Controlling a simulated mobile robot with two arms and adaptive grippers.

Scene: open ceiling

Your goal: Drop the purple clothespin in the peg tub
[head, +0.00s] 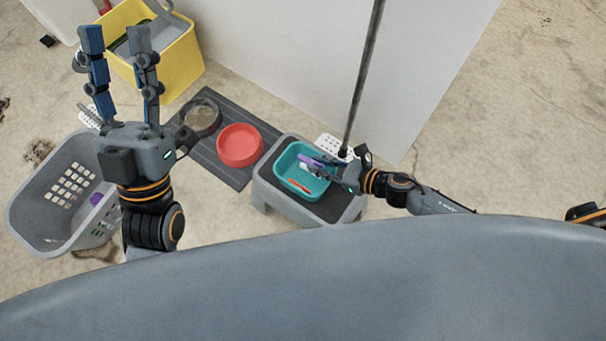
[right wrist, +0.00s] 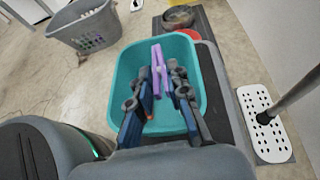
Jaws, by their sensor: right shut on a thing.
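The purple clothespin (head: 305,158) is between the fingers of my right gripper (head: 318,165), which is shut on it. In the right wrist view the clothespin (right wrist: 158,60) points away from the fingertips (right wrist: 164,80), over the inside of the teal tub (right wrist: 128,72). The tub (head: 282,163) stands on a grey step stool (head: 262,188). An orange piece (head: 298,186) lies in the tub. I cannot tell whether the clothespin touches the tub. My left gripper (head: 115,40) is raised, open and empty, well left of the tub.
A grey laundry basket (head: 40,185) with something purple in it stands at the left. A red bowl (head: 240,145) and a dark-rimmed bowl (head: 200,117) sit on a dark mat. A yellow bin (head: 180,65) stands behind. A pole with a white perforated foot (right wrist: 262,118) rises beside the stool.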

